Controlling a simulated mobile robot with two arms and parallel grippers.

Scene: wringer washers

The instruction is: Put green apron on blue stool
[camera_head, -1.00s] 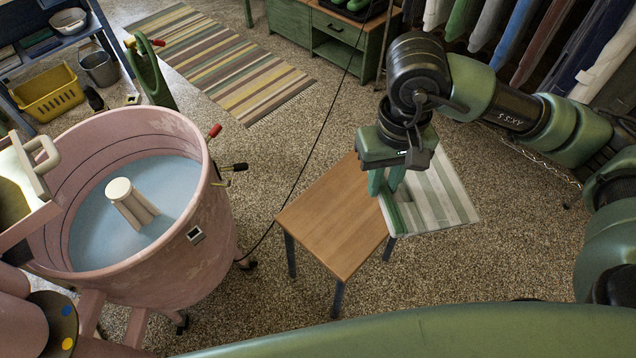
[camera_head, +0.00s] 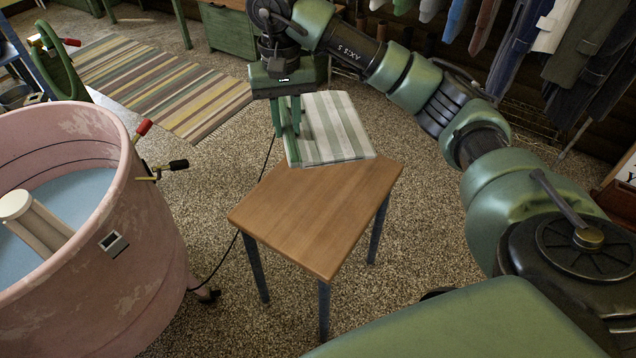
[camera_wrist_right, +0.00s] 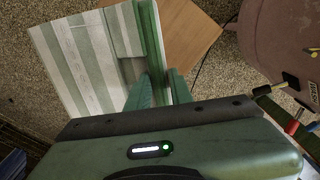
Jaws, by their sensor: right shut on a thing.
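My right gripper (camera_head: 287,130) is shut on the left edge of a folded green-and-white striped cloth, the apron (camera_head: 335,128). The apron hangs flat at the far edge of the stool, its near edge overlapping the stool's back edge in the head view. I cannot tell whether it touches the stool. The stool (camera_head: 318,210) has a bare brown wooden top and blue-grey legs. In the wrist view, the green fingers (camera_wrist_right: 157,85) pinch the apron (camera_wrist_right: 90,60), with part of the stool top (camera_wrist_right: 188,35) beyond. My left gripper is not in view.
A pink washer tub (camera_head: 120,240) with water stands close left of the stool, its red and black handles sticking out towards it. A striped rug (camera_head: 160,85) lies behind. Hanging clothes (camera_head: 560,45) line the back right. A cable runs along the floor by the stool.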

